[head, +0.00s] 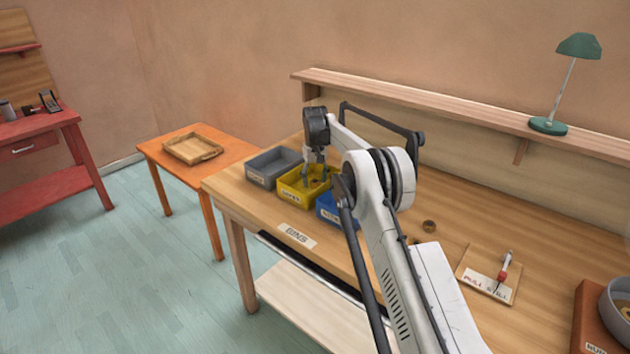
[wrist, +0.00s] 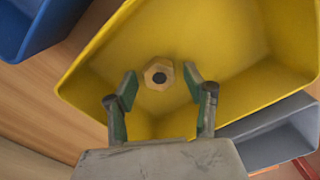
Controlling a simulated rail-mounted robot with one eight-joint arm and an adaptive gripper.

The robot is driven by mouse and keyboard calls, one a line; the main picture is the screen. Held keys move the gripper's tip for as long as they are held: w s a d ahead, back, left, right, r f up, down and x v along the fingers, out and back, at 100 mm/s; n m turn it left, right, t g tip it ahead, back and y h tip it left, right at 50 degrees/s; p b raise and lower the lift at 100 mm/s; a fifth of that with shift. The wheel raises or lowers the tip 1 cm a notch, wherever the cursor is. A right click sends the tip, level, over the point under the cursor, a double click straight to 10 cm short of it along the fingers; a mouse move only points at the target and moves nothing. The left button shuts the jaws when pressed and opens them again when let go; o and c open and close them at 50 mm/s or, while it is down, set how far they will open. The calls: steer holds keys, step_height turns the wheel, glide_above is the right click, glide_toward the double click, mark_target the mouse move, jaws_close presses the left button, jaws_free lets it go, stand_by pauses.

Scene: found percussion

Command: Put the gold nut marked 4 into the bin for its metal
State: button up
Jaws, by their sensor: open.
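The yellow bin (head: 290,192) stands between a grey bin (head: 258,177) and a blue bin (head: 325,216) on the wooden bench. A gold nut (wrist: 158,74) lies in the yellow bin (wrist: 112,62) in the wrist view; no number can be read on its visible face. My gripper (wrist: 160,82) is open above the yellow bin, its fingers apart on either side of the nut in the picture. I cannot tell how high the fingers are above the nut. In the head view my gripper (head: 318,180) reaches down into the yellow bin. The bin labels are too small to read surely.
A label reading BINS (head: 297,236) is on the bench front. A round brown piece (head: 429,226) lies on the bench, with a PULL STILL board (head: 488,284) to the right. A bowl (head: 616,305) stands at the right edge. A shelf with a green lamp (head: 578,46) runs behind.

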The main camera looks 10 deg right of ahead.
mark_target(315, 181)
steer(key=s+r+t, duration=0.1)
steer(key=s+r, duration=0.3)
steer(key=r, duration=0.9)
steer(key=s+r+t, duration=0.1)
steer(key=s+r, duration=0.3)
steer(key=r, duration=0.9)
steer(key=s+r+t, duration=0.1)
steer(key=s+r, duration=0.3)
steer(key=s, duration=0.4)
steer(key=s+r+t, duration=0.1)
steer(key=s+r, duration=0.3)
steer(key=s, duration=0.5)
steer(key=s+f+m+t, duration=0.1)
steer(key=s+f, duration=0.2)
steer(key=s, duration=1.6)
steer(key=s+f+t, duration=0.2)
steer(key=s+f, duration=0.8)
steer(key=s, duration=0.5)
steer(key=shift+d+f+m, duration=0.2)
steer(key=shift+f+m, duration=0.05)
steer(key=shift+m, duration=0.15)
step_height(315, 181, down, 21)
steer(key=b, duration=2.1)
